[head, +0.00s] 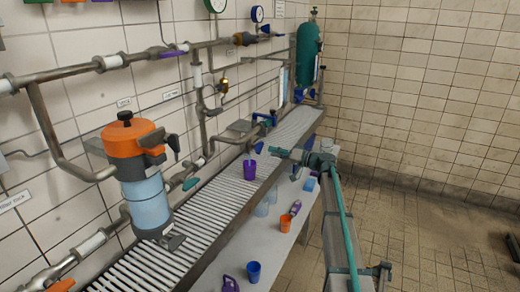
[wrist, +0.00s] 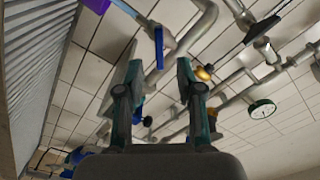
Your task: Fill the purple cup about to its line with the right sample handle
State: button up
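The purple cup (head: 250,169) stands upright on the slatted grating beside the pipes. I cannot see its line or what is inside. A purple corner, likely the cup (wrist: 97,5), shows at the top left of the wrist view. My gripper (head: 279,153) is to the right of the cup and higher in the picture, pointing at the wall. In the wrist view its two teal fingers (wrist: 157,82) are apart with nothing between them. A blue lever (wrist: 158,46) on a pipe lies beyond the fingertips. A blue handle (head: 259,149) shows just left of my gripper in the head view.
An orange-topped filter housing (head: 147,190) stands at the left. A teal handle (head: 190,184) sits on the pipework beside it. Orange (head: 285,223) and blue (head: 253,271) cups stand on the lower shelf. A green gas cylinder (head: 308,55) is at the back.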

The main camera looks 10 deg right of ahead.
aim_at(260, 147)
jog(key=x, duration=0.7)
jog(key=shift+w+a, duration=0.1)
jog(key=shift+w, duration=0.1)
grip_shut()
